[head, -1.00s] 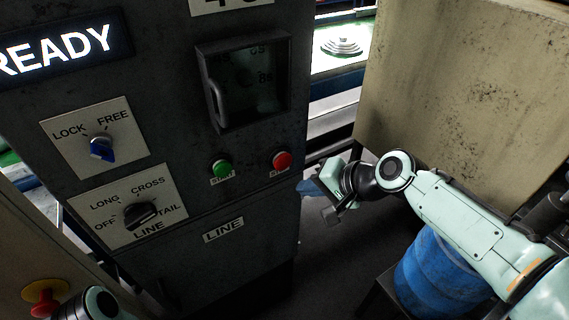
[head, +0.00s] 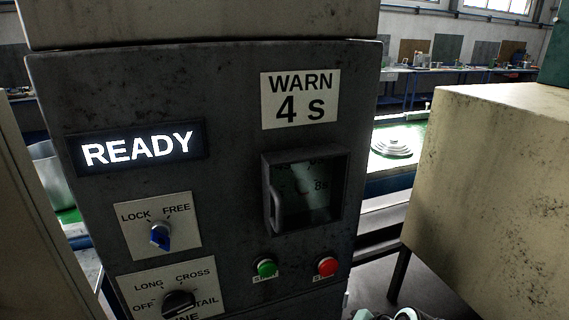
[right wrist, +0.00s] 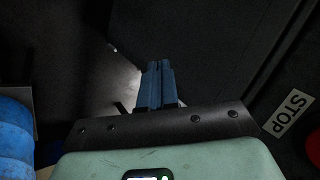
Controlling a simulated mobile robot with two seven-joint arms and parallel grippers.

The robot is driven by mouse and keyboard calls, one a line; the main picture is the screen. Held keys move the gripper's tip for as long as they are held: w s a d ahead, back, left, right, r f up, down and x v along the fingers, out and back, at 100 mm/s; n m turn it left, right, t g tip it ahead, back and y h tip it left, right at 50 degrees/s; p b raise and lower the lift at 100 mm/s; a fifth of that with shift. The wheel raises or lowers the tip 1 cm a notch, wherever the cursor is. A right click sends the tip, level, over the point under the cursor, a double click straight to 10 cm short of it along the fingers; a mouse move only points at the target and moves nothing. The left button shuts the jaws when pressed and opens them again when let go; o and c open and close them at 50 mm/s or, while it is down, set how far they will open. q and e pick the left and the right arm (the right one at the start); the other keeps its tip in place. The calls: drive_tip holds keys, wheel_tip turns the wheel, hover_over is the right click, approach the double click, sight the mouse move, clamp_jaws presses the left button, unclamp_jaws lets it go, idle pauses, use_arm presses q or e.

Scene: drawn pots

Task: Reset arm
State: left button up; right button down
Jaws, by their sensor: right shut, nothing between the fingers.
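My right gripper (right wrist: 158,85) shows in the right wrist view with its two blue fingers together and nothing between them. It points down past the dark cabinet front and touches nothing that I can see. In the head view only a bit of my right arm shows at the bottom edge, and that gripper is out of the picture. My left gripper is in neither view. The dark control cabinet (head: 230,120) fills the middle of the head view, with a lit READY display (head: 138,149).
The cabinet carries a blue LOCK/FREE knob (head: 160,236), a black LINE selector (head: 179,303), a green button (head: 265,267), a red button (head: 327,266) and a small window door with a handle (head: 302,193). A beige box (head: 490,180) stands right. A blue drum (right wrist: 14,130) shows at left.

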drive_tip(key=s+f+g, duration=0.1)
drive_tip(key=s+f, duration=0.2)
drive_tip(key=f, duration=0.4)
drive_tip(key=s+f+n+g+h, duration=0.1)
drive_tip(key=s+f, duration=0.2)
drive_tip(key=f, duration=0.5)
drive_tip(key=s+f+g, duration=0.1)
drive_tip(key=s+f, duration=0.2)
drive_tip(key=f, duration=0.4)
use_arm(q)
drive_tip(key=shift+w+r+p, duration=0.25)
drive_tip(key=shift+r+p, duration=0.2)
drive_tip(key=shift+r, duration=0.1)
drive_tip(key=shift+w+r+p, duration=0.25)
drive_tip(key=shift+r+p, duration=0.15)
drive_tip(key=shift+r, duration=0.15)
use_arm(e)
drive_tip(key=s+a+f+n+g, duration=0.1)
drive_tip(key=s+f, duration=0.5)
drive_tip(key=s, duration=0.4)
drive_tip(key=s+a+f+n+g, duration=0.1)
drive_tip(key=s+f+g, duration=0.1)
drive_tip(key=s+f, duration=0.4)
drive_tip(key=s, duration=0.4)
drive_tip(key=shift+f, duration=0.35)
drive_tip(key=shift+a, duration=0.1)
